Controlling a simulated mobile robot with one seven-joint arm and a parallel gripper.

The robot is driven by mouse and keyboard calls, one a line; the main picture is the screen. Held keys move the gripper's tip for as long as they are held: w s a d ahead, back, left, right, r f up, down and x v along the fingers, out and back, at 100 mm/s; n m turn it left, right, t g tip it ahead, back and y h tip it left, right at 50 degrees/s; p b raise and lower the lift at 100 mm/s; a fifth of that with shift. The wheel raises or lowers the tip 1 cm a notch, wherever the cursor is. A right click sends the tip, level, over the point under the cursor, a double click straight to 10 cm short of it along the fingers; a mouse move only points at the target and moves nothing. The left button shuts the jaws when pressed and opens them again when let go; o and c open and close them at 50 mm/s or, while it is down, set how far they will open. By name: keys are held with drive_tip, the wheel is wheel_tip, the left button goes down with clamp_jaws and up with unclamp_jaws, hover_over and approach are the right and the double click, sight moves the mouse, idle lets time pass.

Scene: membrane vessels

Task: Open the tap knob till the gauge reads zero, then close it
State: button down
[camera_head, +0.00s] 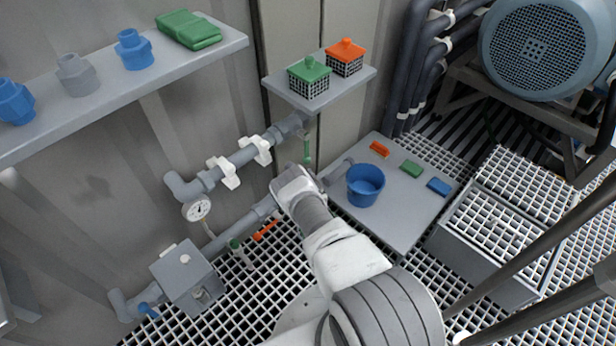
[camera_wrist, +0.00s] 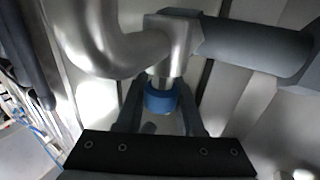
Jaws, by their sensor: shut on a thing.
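The blue tap knob (camera_wrist: 161,100) sits under a grey pipe fitting in the wrist view. My gripper (camera_wrist: 160,92) has one dark finger on each side of it and is shut on it. In the head view my wrist and hand cover the knob, and the fingertips are hidden there. The round white gauge (camera_head: 197,209) hangs below the grey wall pipe (camera_head: 243,157), left of my arm. Its needle is too small to read surely.
A blue bucket (camera_head: 365,184) stands on a grey plate (camera_head: 408,216) right of my arm. A grey box (camera_head: 186,272) and an orange-handled valve (camera_head: 265,230) sit on the lower pipe. A small shelf (camera_head: 336,92) holds green- and orange-topped baskets above.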

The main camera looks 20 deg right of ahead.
drive_tip(key=n+y, duration=0.2)
drive_tip(key=y, duration=0.1)
drive_tip(key=a+n+y, duration=0.1)
drive_tip(key=n+y, duration=0.1)
drive_tip(key=y, duration=0.2)
drive_tip(key=shift+n, duration=0.3)
drive_tip(key=shift+s+a+n+g+y, duration=0.1)
drive_tip(key=shift+a+n+g+y, duration=0.15)
drive_tip(key=shift+n+g+y, duration=0.85)
drive_tip(key=shift+s+a+n+g+y, duration=0.1)
drive_tip(key=shift+a+n+g+y, duration=0.15)
drive_tip(key=shift+n+y, duration=0.9)
drive_tip(key=shift+a+r+m+y, duration=0.1)
drive_tip(key=shift+m+y, duration=0.25)
drive_tip(key=shift+y, duration=0.2)
drive_tip(key=c, duration=0.5)
unclamp_jaws()
drive_tip(key=v, duration=1.7)
drive_tip(key=shift+s+p, duration=0.1)
drive_tip(key=shift+p, duration=0.3)
